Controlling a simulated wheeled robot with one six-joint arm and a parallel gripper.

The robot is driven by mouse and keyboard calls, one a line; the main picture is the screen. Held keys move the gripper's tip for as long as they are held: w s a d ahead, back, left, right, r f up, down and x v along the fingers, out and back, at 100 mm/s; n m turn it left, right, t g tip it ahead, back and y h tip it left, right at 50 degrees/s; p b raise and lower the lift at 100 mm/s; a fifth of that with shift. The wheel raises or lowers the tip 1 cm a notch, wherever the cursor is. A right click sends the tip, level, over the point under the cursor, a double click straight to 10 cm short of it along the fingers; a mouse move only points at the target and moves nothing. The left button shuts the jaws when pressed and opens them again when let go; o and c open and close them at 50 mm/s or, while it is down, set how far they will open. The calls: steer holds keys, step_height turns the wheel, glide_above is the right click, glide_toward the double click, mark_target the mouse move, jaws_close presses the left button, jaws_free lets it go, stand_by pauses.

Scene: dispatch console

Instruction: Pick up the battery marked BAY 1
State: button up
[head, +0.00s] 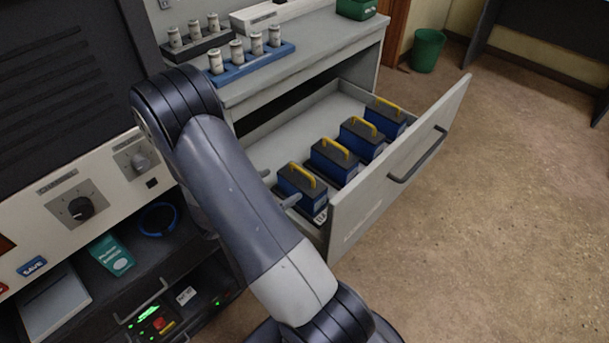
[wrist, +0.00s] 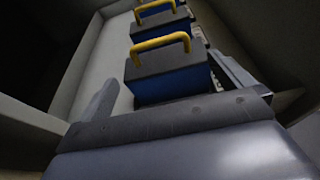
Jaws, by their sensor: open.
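Several blue batteries with dark tops and yellow handles stand in a row in the open drawer (head: 345,222). The nearest battery (head: 302,186) is at the drawer's near end, and it also shows in the wrist view (wrist: 170,82). A white label by its base is too small to read, so I cannot tell which battery is marked BAY 1. My gripper (head: 277,187) is open and empty, low in the drawer beside the nearest battery. In the wrist view its fingers point toward that battery, one on each side. Most of the gripper is hidden behind my arm in the head view.
The drawer's front panel (head: 400,165) rises on the right, and its side walls are close to my gripper. A grey counter (head: 320,50) above holds a blue rack (head: 250,64) of white cylinders. A green bin (head: 428,50) stands on the floor behind.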

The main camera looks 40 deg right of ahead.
mark_target(302, 184)
steer(key=x, duration=1.1)
steer(key=shift+d+b, duration=0.3)
steer(key=shift+d, duration=0.1)
steer(key=shift+c, duration=0.2)
steer(key=shift+w, duration=0.1)
steer(key=c, duration=1.7)
